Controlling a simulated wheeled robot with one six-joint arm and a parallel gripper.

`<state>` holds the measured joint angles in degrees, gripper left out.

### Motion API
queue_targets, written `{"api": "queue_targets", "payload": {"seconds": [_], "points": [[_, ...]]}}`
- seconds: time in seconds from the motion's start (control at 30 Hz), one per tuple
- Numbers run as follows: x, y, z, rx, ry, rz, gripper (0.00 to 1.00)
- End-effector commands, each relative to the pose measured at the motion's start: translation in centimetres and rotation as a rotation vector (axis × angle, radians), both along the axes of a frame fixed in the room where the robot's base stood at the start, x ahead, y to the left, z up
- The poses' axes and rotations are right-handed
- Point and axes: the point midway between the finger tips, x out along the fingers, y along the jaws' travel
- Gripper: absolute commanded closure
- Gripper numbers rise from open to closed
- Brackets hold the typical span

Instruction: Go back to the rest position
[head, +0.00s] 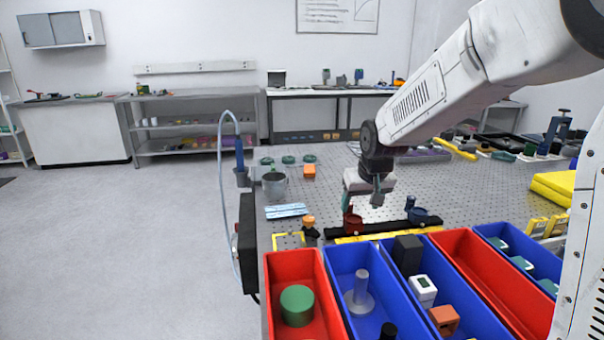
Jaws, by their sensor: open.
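My gripper (362,203) is in the head view, at the end of my white arm, which reaches in from the upper right. It points down over the perforated metal table (455,185), near the black rail (383,227). It is open and I see nothing held between its fingers. A dark red holder (353,223) on the rail shows just below the left finger; I cannot tell how much gap there is. A dark blue holder (424,216) stands on the rail to the right of the gripper.
Red (276,262) and blue (334,256) bins with parts line the near edge. A metal cup (275,187), an orange block (309,171) and light blue strips (286,211) are at the left. Yellow pads (553,187) lie at the right. Open floor is left.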

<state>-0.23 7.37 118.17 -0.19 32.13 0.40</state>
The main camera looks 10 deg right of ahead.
Motion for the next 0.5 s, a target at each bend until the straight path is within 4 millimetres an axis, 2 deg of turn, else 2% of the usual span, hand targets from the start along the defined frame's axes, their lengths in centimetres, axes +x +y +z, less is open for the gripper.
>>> {"api": "queue_targets", "payload": {"seconds": [0.07, 0.17, 0.3, 0.5], "points": [[-1.1, 0.0, 0.9, 0.000, 0.004, 0.000, 0.35], [-4.1, -0.1, 2.6, -0.001, 0.022, 0.000, 0.35], [-10.6, -0.2, 5.3, -0.001, 0.069, -0.002, 0.35], [-20.4, -0.3, 7.4, -0.003, 0.143, -0.001, 0.35]]}}
